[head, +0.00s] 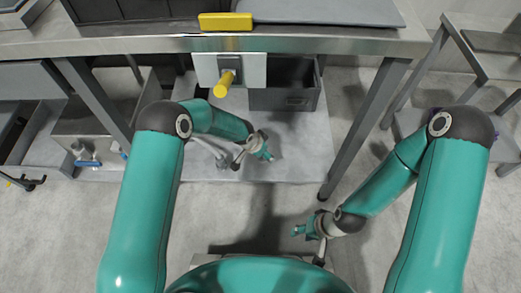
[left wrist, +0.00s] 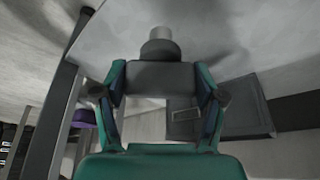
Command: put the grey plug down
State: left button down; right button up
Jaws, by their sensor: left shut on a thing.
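The grey plug (left wrist: 158,75) shows in the left wrist view as a wide dark grey block with a round collar and a lighter stub beyond it. My left gripper (left wrist: 160,88) is shut on the block, one teal finger at each side. In the head view my left gripper (head: 254,157) is below the counter, in front of the grey bin; the plug is too small to make out clearly there. My right gripper (head: 308,245) hangs low at the centre right, its fingers apart with nothing visible between them.
A steel counter (head: 345,45) crosses the top, with a yellow block (head: 225,22) on it. Below are a white panel with a yellow handle (head: 224,84) and a dark grey bin (head: 285,98). A table leg (head: 362,130) stands to the right. The pale lower surface (head: 300,160) has free room.

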aim_at(263, 159)
pick_arm(q)
jog(key=f, duration=0.3)
jog(key=shift+d+f+b, duration=0.15)
jog(key=shift+d+b, duration=0.2)
jog(key=shift+d, duration=0.05)
notch_tip(263, 159, down, 3)
jog(key=shift+b, duration=0.55)
jog(key=shift+c, duration=0.5)
grip_release()
jog(key=p+v, duration=0.3)
jog(key=v, duration=0.8)
jog(key=s+a+f+n+g, duration=0.1)
jog(key=s+a+n, duration=0.2)
jog(key=s, duration=0.5)
jog(key=s+a+f+n, duration=0.1)
jog(key=s+a+n, duration=0.2)
jog(key=s, duration=0.6)
jog(key=s+a+f+n+g, duration=0.1)
jog(key=s+a+n, duration=0.2)
jog(key=s+n, duration=0.2)
jog(key=s, duration=0.3)
jog(key=shift+s+a+g+h, duration=0.15)
jog(key=shift+a+g+h, duration=0.15)
jog(key=shift+a+h, duration=0.1)
